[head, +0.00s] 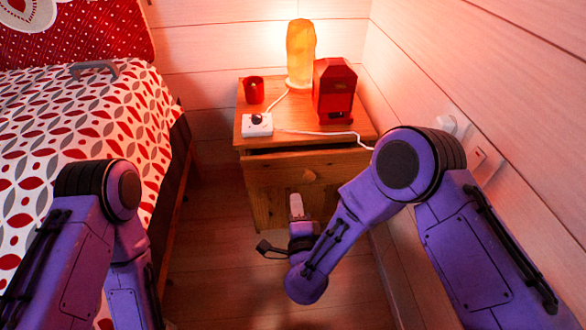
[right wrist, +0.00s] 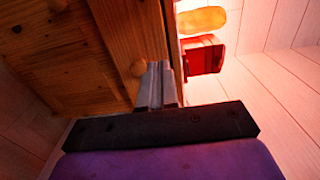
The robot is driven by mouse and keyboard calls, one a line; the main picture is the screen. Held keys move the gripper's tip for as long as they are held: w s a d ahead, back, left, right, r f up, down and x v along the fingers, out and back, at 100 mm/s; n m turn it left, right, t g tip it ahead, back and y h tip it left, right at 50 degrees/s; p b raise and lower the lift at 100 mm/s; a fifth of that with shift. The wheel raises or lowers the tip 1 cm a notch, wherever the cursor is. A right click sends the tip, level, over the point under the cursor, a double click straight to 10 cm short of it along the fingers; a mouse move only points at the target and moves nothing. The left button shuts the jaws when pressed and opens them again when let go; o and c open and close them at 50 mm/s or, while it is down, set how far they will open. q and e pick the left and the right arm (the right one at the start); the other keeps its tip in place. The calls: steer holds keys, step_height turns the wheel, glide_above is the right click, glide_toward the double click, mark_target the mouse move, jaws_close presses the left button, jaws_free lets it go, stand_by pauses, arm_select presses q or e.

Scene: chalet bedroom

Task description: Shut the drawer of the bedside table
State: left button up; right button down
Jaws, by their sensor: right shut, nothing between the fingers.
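The wooden bedside table (head: 253,207) stands against the back wall, right of the bed. Its drawer front (head: 285,172) is under the table top, with a dark gap between them; it seems to stand out a little, but how far is hard to tell. My right gripper (head: 296,197) is shut and empty in front of the table. Its fingertips (right wrist: 156,68) are close beside the knob; I cannot tell whether they touch. My left gripper is out of view; only its arm shows.
On the table top are a glowing lamp (head: 301,55), a dark red box (head: 334,92), a red cup (head: 254,90) and a white socket block (head: 257,125) with a cord. The bed (head: 90,120) is at left, a wall at right. Floor (head: 215,240) between is clear.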

mark_target(290, 159)
steer(key=w+b, duration=0.1)
steer(key=w, duration=0.7)
steer(key=w+b, duration=0.1)
steer(key=w, duration=0.4)
steer(key=shift+w+a+b, duration=0.1)
steer(key=shift+a+b, duration=0.2)
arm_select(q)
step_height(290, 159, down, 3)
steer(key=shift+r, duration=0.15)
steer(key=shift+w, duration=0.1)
arm_select(e)
steer(key=shift+r, duration=0.1)
